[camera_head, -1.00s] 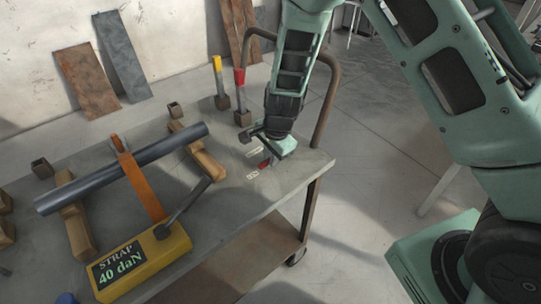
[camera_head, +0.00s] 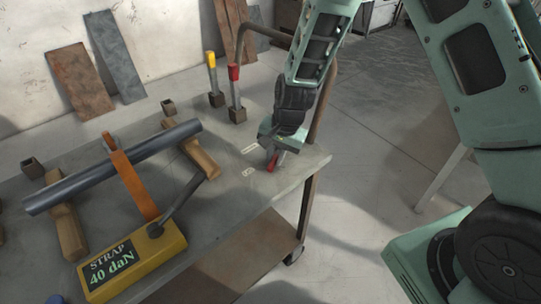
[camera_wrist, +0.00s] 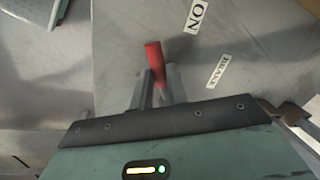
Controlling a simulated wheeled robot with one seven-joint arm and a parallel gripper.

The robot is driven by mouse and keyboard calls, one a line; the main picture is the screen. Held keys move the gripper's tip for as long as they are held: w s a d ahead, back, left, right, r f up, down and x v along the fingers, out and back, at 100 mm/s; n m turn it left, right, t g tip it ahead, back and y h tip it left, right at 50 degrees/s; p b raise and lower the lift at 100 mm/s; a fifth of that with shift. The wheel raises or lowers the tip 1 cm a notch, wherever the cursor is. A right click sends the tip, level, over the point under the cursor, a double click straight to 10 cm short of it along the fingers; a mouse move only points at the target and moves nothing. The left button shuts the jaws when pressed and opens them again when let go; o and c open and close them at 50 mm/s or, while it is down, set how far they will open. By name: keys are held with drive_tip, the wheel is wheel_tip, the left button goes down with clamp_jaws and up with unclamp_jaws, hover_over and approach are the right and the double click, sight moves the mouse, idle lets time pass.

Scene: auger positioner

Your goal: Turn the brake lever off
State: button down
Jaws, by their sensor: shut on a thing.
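The brake lever shows as a red handle (camera_head: 275,161) at the right end of the bench top, just right of two small white labels. In the wrist view the red handle (camera_wrist: 154,58) sticks out beyond the fingertips, tilted slightly. My gripper (camera_head: 271,155) is low over the bench near its right edge. It is shut on the lever, with one grey finger on each side in the wrist view (camera_wrist: 158,85). The lever's lower part and pivot are hidden by the fingers and gripper body.
One label (camera_wrist: 197,15) shows the letters of ON; the other label (camera_wrist: 217,71) is hard to read. Two upright levers, yellow-tipped (camera_head: 211,64) and red-tipped (camera_head: 234,75), stand behind. A pipe (camera_head: 95,173) with an orange strap (camera_head: 135,182) and a yellow gauge box (camera_head: 130,263) lie left.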

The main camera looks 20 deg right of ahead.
sight(294, 163)
drive_tip(key=d+n, duration=0.1)
drive_tip(key=n, duration=0.1)
drive_tip(key=d+n, duration=0.1)
drive_tip(key=s+n+g, duration=0.1)
drive_tip(key=n, duration=0.1)
drive_tip(key=shift+d+n+y+p, duration=0.3)
drive_tip(key=shift+d, duration=0.1)
drive_tip(key=d+n, duration=0.1)
drive_tip(key=n+p, duration=0.1)
drive_tip(key=n, duration=0.1)
drive_tip(key=shift+d+r+g, duration=0.1)
drive_tip(key=shift+d+g, duration=0.2)
drive_tip(key=shift+d, duration=0.05)
drive_tip(key=shift+w+d+n+g+p, duration=0.15)
drive_tip(key=shift+d+n+p, duration=0.25)
drive_tip(key=shift+n, duration=0.55)
drive_tip(key=shift+w+d+n+g+p, duration=0.15)
drive_tip(key=shift+d+n+p, duration=0.25)
drive_tip(key=shift+n, duration=0.55)
drive_tip(key=c, duration=1.4)
unclamp_jaws()
drive_tip(key=shift+o, duration=0.2)
drive_tip(key=v, duration=1.7)
drive_tip(key=shift+p, duration=0.3)
drive_tip(key=shift+r, duration=0.15)
